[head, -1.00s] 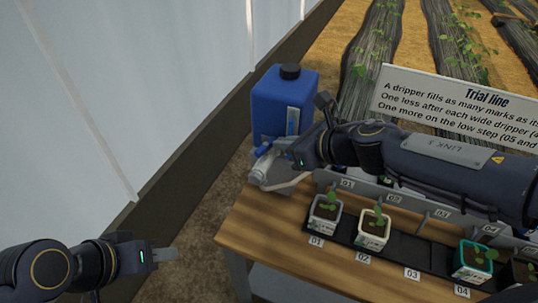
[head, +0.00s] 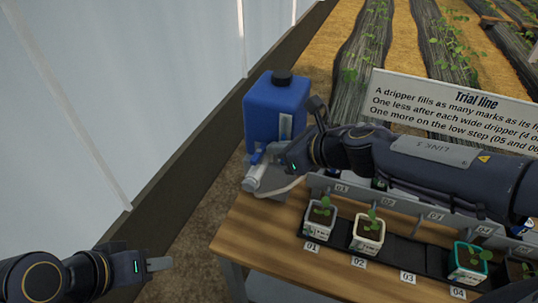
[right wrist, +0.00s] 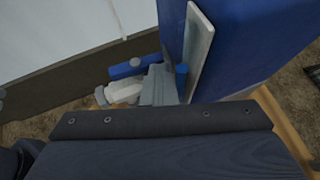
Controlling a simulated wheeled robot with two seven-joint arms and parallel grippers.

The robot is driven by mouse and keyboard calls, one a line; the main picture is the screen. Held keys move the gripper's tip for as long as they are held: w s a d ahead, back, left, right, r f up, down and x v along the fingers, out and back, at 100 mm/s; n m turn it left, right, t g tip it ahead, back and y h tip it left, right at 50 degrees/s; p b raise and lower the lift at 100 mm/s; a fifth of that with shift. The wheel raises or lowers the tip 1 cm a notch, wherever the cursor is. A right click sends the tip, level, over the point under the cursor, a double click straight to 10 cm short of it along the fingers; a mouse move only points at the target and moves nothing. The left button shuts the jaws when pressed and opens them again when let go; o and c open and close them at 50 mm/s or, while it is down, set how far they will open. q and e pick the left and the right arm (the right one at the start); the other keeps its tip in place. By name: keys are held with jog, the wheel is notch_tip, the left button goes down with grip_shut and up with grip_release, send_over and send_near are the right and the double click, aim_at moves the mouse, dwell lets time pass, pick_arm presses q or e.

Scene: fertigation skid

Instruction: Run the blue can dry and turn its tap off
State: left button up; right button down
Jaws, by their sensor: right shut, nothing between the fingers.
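The blue can (head: 270,108) with a black cap stands upright at the far left end of the bench, and its side fills the right of the right wrist view (right wrist: 250,45). Its pale tap (head: 258,180) sticks out low at the front, with a blue handle (head: 257,156) on top. The handle also shows in the right wrist view (right wrist: 130,68). My right gripper (right wrist: 160,84) is shut and empty, close beside the handle and tap; I cannot tell whether it touches them. My left gripper (head: 158,264) is in the air left of the bench, its finger gap not visible.
A pale gauge strip (right wrist: 200,45) runs up the can's side. Seedling pots such as the one at 01 (head: 318,217) stand in a row on the wooden bench (head: 245,232). A Trial line sign (head: 455,110) stands behind my right arm. The greenhouse wall (head: 110,90) is at left.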

jog(key=shift+s+a, duration=0.35)
jog(key=shift+a, duration=0.25)
jog(key=shift+r, duration=0.15)
jog(key=shift+s+d+r+p, duration=0.2)
jog(key=shift+d+r+p, duration=0.05)
jog(key=shift+p, duration=0.2)
jog(key=d+p+v, duration=0.1)
jog(key=p+v, duration=0.1)
jog(key=v, duration=0.5)
jog(key=shift+w+f, duration=0.25)
